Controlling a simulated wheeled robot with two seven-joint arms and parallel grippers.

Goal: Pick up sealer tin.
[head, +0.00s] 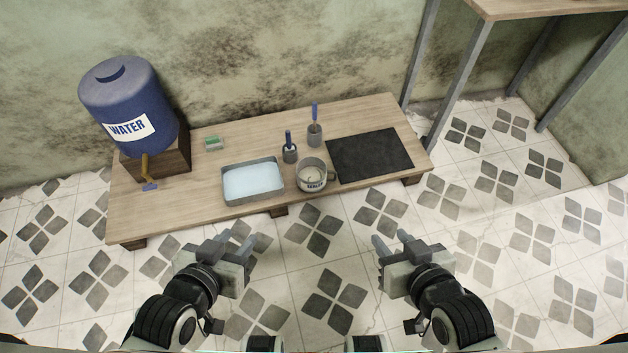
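My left gripper (241,243) is open and empty, in front of the table and to the left of the tin. My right gripper (379,246) is open and empty, in front of the table and to the right of the tin. Neither gripper touches anything.
A tray of pale blue liquid (252,182) stands left of the tin. A black mat (369,155) lies right. A blue water barrel (127,103) and a green-topped sponge (212,143) are at the left.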

